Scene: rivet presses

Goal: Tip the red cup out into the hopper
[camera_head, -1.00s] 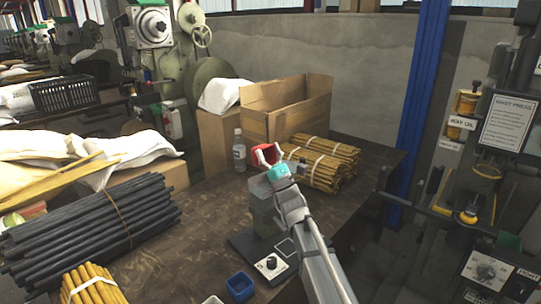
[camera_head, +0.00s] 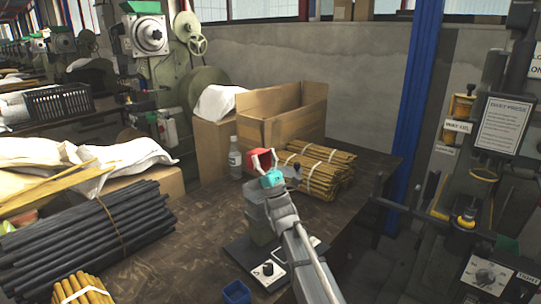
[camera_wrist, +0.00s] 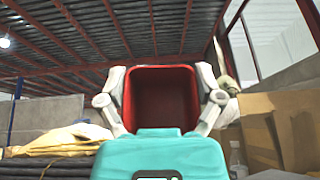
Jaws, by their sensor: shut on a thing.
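My gripper (camera_head: 263,161) is shut on the red cup (camera_head: 260,165), with its fingers on either side of the cup. In the wrist view the cup (camera_wrist: 160,103) sits between both fingers, and its rim and dark inside seem to face the camera. I cannot make out any contents. A greyish translucent box, which looks like the hopper (camera_head: 259,223), stands on a dark base with a white knob panel on the table. In the head view the cup is above and beyond this box, and my arm covers part of the box's right side.
Bundles of yellow sticks (camera_head: 325,178) lie close behind and right of the cup. A clear bottle (camera_head: 235,160) and an open cardboard box (camera_head: 300,120) stand behind. A blue bin (camera_head: 236,292) is at the front; dark rods (camera_head: 95,235) lie left. Bare tabletop (camera_head: 185,240) lies between.

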